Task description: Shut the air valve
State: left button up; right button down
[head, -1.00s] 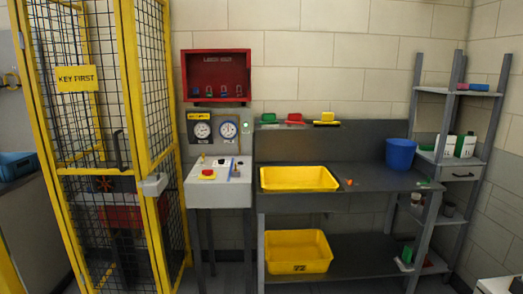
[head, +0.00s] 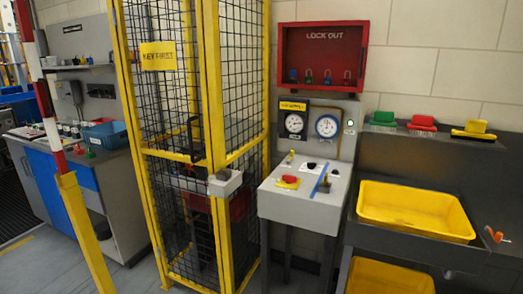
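No part is labelled clearly enough for me to tell which one is the air valve. A grey control box (head: 300,205) stands right of the yellow mesh cage. On its top are a red button on a yellow plate (head: 288,182), a blue strip (head: 321,180), a dark knob (head: 324,187) and a small yellow-topped part (head: 291,155). Behind it are a white-faced gauge (head: 294,123), a blue-rimmed gauge (head: 327,126) and a lit green button (head: 350,122). Neither of my grippers is in view.
The cage (head: 215,90) bears a "KEY FIRST" sign (head: 158,56). A red lockout box (head: 322,57) with several padlocks hangs above the gauges. A bench with a yellow tray (head: 415,210) stands right. Open floor (head: 135,275) shows at lower left.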

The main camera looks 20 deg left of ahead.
aim_at(292, 152)
jog(key=u, duration=0.55)
jog(key=i, duration=0.55)
jog(key=u, duration=0.55)
